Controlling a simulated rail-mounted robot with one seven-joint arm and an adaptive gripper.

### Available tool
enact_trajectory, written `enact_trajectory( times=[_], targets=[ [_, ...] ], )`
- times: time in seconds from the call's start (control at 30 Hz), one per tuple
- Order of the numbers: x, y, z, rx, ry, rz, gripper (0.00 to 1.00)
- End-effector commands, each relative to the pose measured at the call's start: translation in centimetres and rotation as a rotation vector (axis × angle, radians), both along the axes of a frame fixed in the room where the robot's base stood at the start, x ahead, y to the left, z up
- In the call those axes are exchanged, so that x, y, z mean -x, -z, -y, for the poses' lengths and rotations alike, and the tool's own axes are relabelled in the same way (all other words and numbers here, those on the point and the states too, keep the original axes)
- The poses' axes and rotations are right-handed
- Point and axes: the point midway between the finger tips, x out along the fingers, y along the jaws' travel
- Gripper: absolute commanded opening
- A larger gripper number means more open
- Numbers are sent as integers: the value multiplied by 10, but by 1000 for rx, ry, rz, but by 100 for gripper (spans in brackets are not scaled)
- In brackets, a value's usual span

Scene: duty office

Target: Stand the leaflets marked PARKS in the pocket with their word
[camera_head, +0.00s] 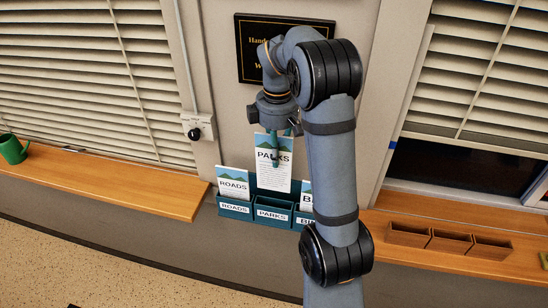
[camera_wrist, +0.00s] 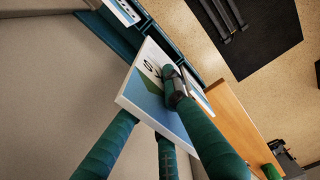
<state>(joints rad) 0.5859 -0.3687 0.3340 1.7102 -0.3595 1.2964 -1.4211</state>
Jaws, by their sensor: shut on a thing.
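My gripper (camera_head: 274,150) is shut on the leaflets marked PARKS (camera_head: 272,176), a white stack with a blue and green top. It holds them roughly upright in front of the wall. Their lower edge appears just above the middle pocket (camera_head: 272,213), labelled PARKS, of the teal rack; their exact depth over it is hard to tell. In the wrist view, green fingers clasp the leaflets (camera_wrist: 150,68), with part of the teal rack (camera_wrist: 108,36) beyond. No leaflets show in the middle pocket.
ROADS leaflets (camera_head: 233,183) stand in the left pocket. Leaflets (camera_head: 306,197) stand in the right pocket, whose label is partly hidden by my arm. Wooden ledges flank the rack, with a green mug (camera_head: 14,150) far left and brown boxes (camera_head: 450,242) right.

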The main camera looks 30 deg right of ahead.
Motion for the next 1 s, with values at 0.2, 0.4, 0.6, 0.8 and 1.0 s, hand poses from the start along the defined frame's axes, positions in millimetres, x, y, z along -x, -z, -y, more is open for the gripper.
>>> enact_trajectory(
  times=[0.2, 0.4, 0.6, 0.8, 1.0],
  targets=[
    [0, 11, 0, 0, 2, 0, 0],
    [0, 28, 0, 0, 2, 0, 0],
    [0, 45, 0, 1, 2, 1, 0],
    [0, 63, 0, 1, 1, 1, 0],
    [0, 80, 0, 1, 1, 1, 0]
  ],
)
